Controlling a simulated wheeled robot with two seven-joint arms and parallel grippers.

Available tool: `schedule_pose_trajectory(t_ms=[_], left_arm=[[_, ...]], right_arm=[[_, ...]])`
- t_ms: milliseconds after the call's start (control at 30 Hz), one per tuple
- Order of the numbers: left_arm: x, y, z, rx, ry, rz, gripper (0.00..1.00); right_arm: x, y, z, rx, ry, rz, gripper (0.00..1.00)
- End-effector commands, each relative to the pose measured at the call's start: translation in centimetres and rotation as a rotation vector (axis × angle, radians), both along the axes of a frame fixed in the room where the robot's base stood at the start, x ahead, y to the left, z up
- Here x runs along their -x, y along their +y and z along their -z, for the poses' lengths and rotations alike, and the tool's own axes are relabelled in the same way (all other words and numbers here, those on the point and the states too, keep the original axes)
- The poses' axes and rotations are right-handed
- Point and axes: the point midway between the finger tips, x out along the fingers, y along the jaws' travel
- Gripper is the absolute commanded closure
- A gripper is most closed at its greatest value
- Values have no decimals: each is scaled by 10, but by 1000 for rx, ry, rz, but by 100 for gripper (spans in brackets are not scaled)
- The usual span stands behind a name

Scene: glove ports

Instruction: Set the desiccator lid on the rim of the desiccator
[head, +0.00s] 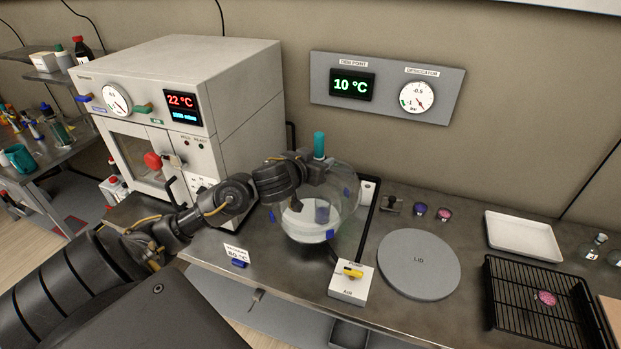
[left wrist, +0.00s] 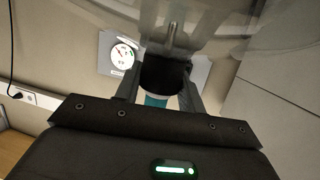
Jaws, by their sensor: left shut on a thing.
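The glass desiccator (head: 304,232) stands on the bench, with a white plate and a small bluish vessel (head: 322,213) inside. The clear domed desiccator lid (head: 345,180) is over it, with a teal-topped knob (head: 319,145). My left gripper (head: 316,173) is shut on this knob, with the teal end sticking up above the fingers. The left wrist view shows the fingers (left wrist: 160,95) on both sides of the knob's dark part, with the clear glass (left wrist: 215,30) beyond. Glass and arm overlap, so I cannot tell whether the lid touches the rim. My right gripper is out of view.
A white valve box with a yellow handle (head: 351,280) stands in front of the desiccator. A big white oven (head: 190,110) is to the left; a white tray (head: 523,236) and black rack (head: 535,305) are to the right.

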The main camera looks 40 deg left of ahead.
Motion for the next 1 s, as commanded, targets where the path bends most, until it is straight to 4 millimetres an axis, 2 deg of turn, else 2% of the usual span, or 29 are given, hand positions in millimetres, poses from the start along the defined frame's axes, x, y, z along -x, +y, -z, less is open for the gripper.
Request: schedule_pose_trajectory(t_ms=[33, 133, 333, 633, 800, 1000], left_arm=[[-6, 13, 5, -2, 0, -4, 100], [-14, 24, 28, 0, 0, -2, 100], [-26, 43, 48, 0, -3, -1, 100], [-30, 48, 58, 0, -4, 1, 100], [-31, 51, 78, 1, 0, 0, 100], [-32, 51, 92, -1, -5, -1, 100]], right_arm=[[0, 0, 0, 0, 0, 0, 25], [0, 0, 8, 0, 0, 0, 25], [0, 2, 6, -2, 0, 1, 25], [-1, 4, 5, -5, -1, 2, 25], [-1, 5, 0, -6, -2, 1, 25], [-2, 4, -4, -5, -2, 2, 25]])
